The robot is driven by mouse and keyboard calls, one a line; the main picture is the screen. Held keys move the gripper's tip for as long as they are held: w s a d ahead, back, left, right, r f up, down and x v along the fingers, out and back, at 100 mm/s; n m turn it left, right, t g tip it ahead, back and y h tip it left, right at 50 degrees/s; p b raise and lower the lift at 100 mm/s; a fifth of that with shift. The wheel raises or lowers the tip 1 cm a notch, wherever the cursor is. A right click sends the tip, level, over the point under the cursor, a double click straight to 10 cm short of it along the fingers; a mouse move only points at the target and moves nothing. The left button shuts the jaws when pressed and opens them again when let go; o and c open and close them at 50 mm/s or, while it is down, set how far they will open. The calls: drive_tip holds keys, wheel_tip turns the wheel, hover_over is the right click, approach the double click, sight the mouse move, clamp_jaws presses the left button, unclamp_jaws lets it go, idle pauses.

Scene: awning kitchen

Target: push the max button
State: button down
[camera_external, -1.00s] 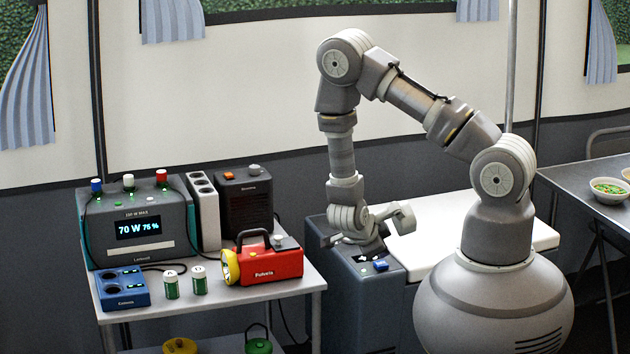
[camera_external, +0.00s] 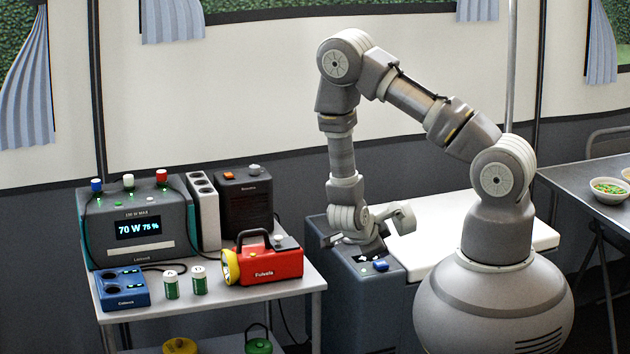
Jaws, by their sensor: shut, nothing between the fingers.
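The grey cool box (camera_external: 335,285) with a white lid (camera_external: 470,225) stands in front of my arm. Its sloped control panel carries a small blue button (camera_external: 381,266) at its near right corner. A small dark area with light marks shows on the panel behind that button. My gripper (camera_external: 370,252) is shut and empty, pointing down over the panel just behind the blue button. My wrist hides much of the panel. I cannot read any label, so I cannot tell which button is max or whether my fingertips touch one.
A cart (camera_external: 270,290) on the left bears a power station (camera_external: 138,228) reading 70 W 75 %, a dark heater-like box (camera_external: 246,205), a red and yellow torch (camera_external: 270,262), two green batteries and a blue socket block (camera_external: 122,288). A table with a bowl (camera_external: 609,190) stands at right.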

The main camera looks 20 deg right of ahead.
sight(380, 265)
idle(0.4)
drive_tip(key=shift+f, duration=0.45)
drive_tip(key=shift+f, duration=0.25)
idle(0.4)
drive_tip(key=shift+r, duration=0.1)
drive_tip(key=shift+r+p, duration=0.6)
drive_tip(key=shift+p, duration=0.1)
wheel_tip(380, 265, up, 6)
drive_tip(key=p, duration=0.6)
